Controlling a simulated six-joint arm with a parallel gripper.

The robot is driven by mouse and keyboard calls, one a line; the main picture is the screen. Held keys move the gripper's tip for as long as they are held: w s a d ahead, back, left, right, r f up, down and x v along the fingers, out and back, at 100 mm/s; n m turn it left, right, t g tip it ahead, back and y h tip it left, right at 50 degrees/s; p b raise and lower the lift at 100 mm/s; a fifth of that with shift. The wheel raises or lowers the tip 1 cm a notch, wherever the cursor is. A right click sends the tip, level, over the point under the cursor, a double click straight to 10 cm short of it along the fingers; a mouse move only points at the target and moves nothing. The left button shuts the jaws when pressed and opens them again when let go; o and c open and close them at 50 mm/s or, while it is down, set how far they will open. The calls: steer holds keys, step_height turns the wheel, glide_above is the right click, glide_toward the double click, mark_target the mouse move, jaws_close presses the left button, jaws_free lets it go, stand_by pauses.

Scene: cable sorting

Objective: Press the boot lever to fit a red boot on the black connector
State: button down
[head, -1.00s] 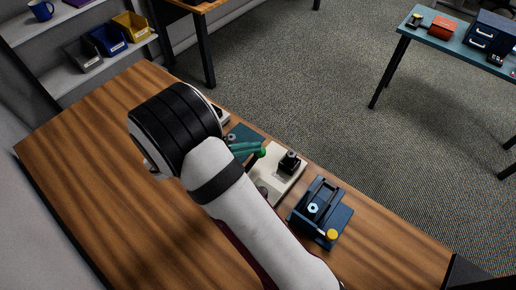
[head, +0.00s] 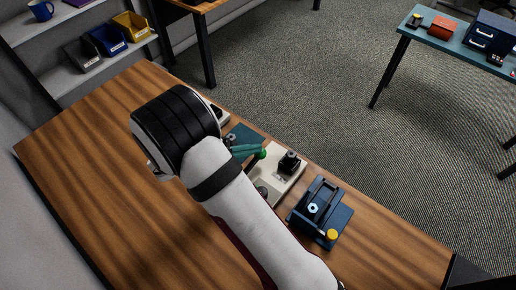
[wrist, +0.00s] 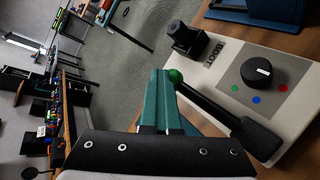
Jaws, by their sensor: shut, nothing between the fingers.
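The boot station is a cream box (head: 268,188) labelled BOOT, seen from close in the wrist view (wrist: 225,82). Its boot lever (wrist: 215,108) is a black bar with a green ball knob (wrist: 176,76), which also shows in the head view (head: 261,155). A black block (wrist: 188,39) stands on the box beside the label. My gripper (wrist: 160,73) has teal fingers, shut and empty. Their tips are right beside the green knob; I cannot tell whether they touch it. I cannot make out the black connector or a red boot for certain.
A black dial (wrist: 258,72) with red, green and blue dots is on the box. A blue fixture (head: 333,221) with a yellow button (head: 332,235) stands to its right. The wooden bench (head: 90,150) is clear at left. My arm hides part of the station in the head view.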

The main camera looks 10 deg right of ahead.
steer(key=shift+w+d+f, duration=0.1)
steer(key=shift+d+f, duration=0.05)
steer(key=shift+f, duration=0.35)
steer(key=shift+w+d+f, duration=0.1)
steer(key=shift+f, duration=0.35)
stand_by(0.9)
stand_by(0.4)
steer(key=shift+s+a+r, duration=0.15)
steer(key=shift+r, duration=0.55)
steer(key=shift+s+a+r, duration=0.15)
steer(key=shift+a+r, duration=0.05)
steer(key=shift+r, duration=0.55)
steer(key=shift+s+a+r, duration=0.15)
steer(key=shift+r, duration=0.55)
steer(key=r, duration=0.3)
steer(key=s+a+r, duration=0.1)
steer(key=shift+r, duration=0.4)
